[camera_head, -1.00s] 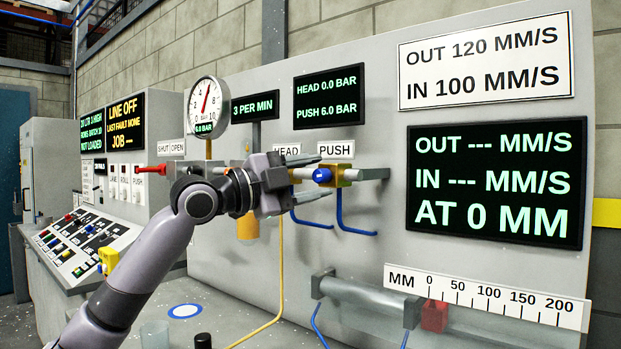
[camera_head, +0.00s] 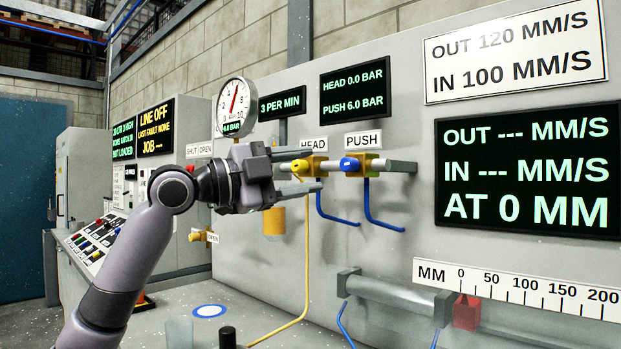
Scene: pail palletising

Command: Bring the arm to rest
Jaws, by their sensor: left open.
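I cannot tell whether a finger touches the pipe or valve. The PUSH valve (camera_head: 361,165) with its blue knob is just right of the gripper, apart from it. My left arm (camera_head: 128,262) rises from the lower left, its elbow bent. My right gripper is not in view.
A round gauge (camera_head: 236,107) stands above the gripper. The cylinder (camera_head: 390,292) and its MM scale (camera_head: 530,290) are at the lower right. A button console (camera_head: 97,240) lies behind the arm at left. A dark-topped object (camera_head: 228,337) stands on the bench near a blue-ringed disc (camera_head: 210,311).

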